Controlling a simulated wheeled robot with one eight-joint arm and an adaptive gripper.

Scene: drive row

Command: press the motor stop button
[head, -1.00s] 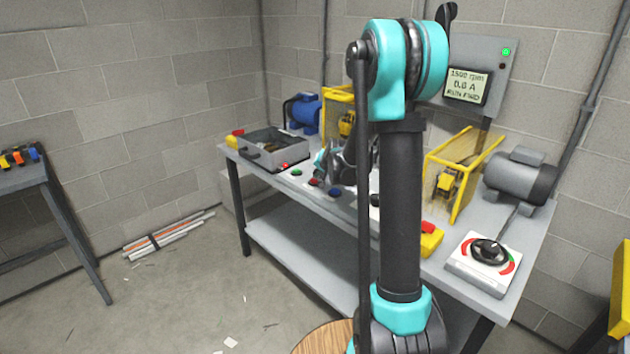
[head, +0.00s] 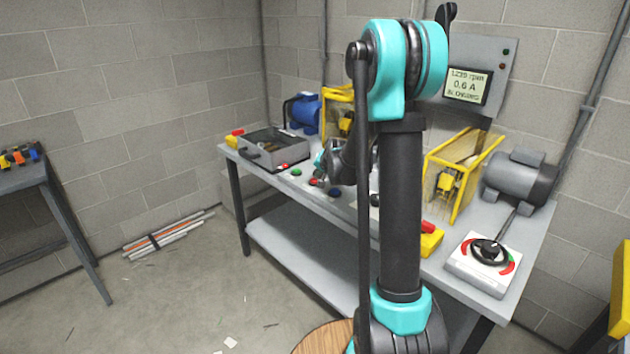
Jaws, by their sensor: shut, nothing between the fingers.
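A row of push buttons runs along the front of the bench: a green button (head: 297,172), a red button (head: 314,182), a blue button (head: 335,192) and a black one (head: 375,200) partly behind my arm. My gripper (head: 320,180) is shut and empty, pointing down at the red button. Its tip is at or just above the button; I cannot tell whether they touch. The wall display (head: 467,86) reads about 1239 rpm and 0.6 A; its last line is too small to read surely.
A yellow guard (head: 437,200), a grey motor (head: 520,178) and a rotary switch box (head: 470,272) are at the right. A small yellow box with a red top (head: 431,240) sits near the front edge.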

